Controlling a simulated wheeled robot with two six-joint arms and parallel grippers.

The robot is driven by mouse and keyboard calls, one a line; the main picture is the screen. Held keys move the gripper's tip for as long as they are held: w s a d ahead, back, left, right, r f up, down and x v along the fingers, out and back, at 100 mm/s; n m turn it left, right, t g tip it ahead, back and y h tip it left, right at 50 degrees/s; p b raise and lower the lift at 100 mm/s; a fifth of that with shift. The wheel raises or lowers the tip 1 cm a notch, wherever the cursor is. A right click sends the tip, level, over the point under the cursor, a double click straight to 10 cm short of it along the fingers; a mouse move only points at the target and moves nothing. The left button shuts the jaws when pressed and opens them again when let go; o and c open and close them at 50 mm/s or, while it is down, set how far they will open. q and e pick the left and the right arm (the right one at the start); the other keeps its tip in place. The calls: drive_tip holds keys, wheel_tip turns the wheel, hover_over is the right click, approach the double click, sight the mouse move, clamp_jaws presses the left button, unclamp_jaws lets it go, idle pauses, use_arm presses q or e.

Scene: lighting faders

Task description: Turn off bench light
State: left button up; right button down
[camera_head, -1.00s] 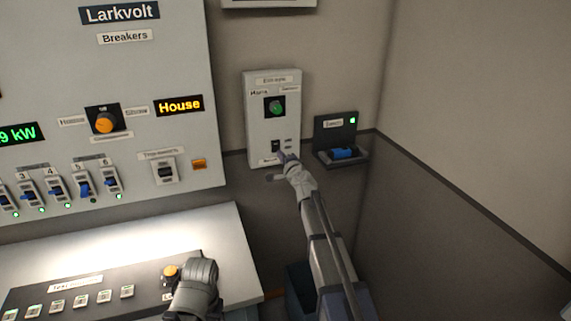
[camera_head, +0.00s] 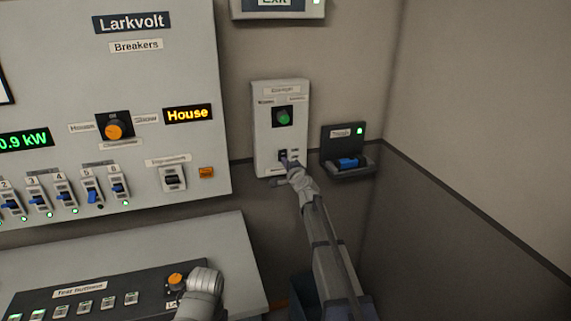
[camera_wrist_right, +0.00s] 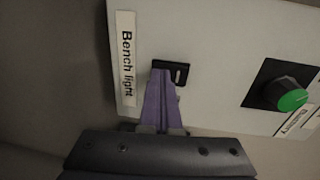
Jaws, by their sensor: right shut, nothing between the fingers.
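The bench light switch is a small black rocker (camera_wrist_right: 172,72) beside its "Bench light" label (camera_wrist_right: 127,58) on a pale wall box (camera_head: 261,112). My right gripper (camera_head: 290,165) is at the lower part of this box. In the wrist view its purple fingers (camera_wrist_right: 160,98) are shut and empty, with the tips at the switch, covering part of it. I cannot tell for sure if they touch. The bench top (camera_head: 235,250) is dim, with no bright pool of light. My left gripper's fingers do not show; only a grey arm part shows low in the head view.
A green knob (camera_head: 283,117) sits above the switch on the same box. A wall holder with a blue item (camera_head: 348,162) is close to the right. The breaker panel (camera_head: 205,60) with several switches is on the left. A button console (camera_head: 45,300) lies on the bench.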

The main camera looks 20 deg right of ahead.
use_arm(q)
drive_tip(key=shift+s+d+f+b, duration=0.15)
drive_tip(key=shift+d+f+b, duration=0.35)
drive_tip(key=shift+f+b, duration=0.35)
use_arm(e)
drive_tip(key=s+f, duration=0.1)
drive_tip(key=s, duration=1.3)
drive_tip(key=shift+d+f, duration=0.25)
drive_tip(key=shift+f, duration=0.1)
